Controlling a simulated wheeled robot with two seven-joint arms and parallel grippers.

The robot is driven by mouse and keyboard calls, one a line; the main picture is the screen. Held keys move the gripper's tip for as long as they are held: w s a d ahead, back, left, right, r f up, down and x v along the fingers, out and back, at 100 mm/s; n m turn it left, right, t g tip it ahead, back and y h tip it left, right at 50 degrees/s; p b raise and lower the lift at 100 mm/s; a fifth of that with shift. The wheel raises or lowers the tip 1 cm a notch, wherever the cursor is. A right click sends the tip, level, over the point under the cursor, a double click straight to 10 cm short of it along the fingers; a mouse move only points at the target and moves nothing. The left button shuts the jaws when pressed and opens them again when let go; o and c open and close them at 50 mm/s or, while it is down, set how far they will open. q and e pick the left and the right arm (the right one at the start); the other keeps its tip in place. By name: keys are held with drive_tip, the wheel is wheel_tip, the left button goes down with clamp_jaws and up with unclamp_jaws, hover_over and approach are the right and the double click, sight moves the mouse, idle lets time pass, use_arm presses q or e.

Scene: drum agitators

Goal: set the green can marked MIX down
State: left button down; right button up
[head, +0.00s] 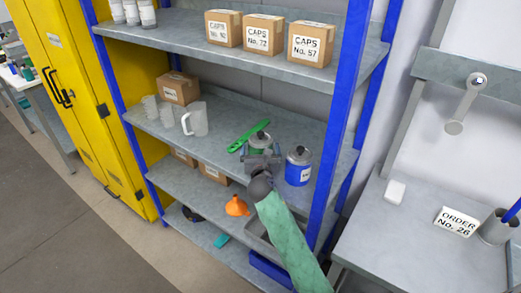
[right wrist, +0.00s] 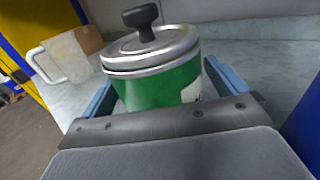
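The green can (head: 259,143) with a grey lid and black knob is at the middle shelf, near its right front part. In the right wrist view the green can (right wrist: 158,86) stands upright between the two blue fingers of my right gripper (right wrist: 160,85). The fingers meet its sides, and the gripper looks shut on it. Only an edge of its white label shows, so the marking is not readable. My right gripper (head: 261,156) reaches in from the front in the head view. The can's base is hidden, so I cannot tell if it touches the shelf (head: 225,148). My left gripper is not in view.
A blue can (head: 299,168) stands close on the right, before the blue rack post (head: 333,130). A clear jug (head: 196,119) stands further left, with bare shelf between. The upper shelf (head: 160,36) hangs above.

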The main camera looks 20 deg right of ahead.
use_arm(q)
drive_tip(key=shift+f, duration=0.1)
use_arm(e)
drive_tip(key=shift+s, duration=0.1)
drive_tip(key=shift+s+a, duration=0.1)
drive_tip(key=shift+s, duration=0.25)
drive_tip(key=b+v, duration=0.3)
drive_tip(key=v, duration=0.7)
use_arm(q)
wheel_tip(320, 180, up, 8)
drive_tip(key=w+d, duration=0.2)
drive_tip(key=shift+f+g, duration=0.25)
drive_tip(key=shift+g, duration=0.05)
use_arm(e)
drive_tip(key=shift+s+a+r, duration=0.15)
drive_tip(key=shift+s, duration=0.4)
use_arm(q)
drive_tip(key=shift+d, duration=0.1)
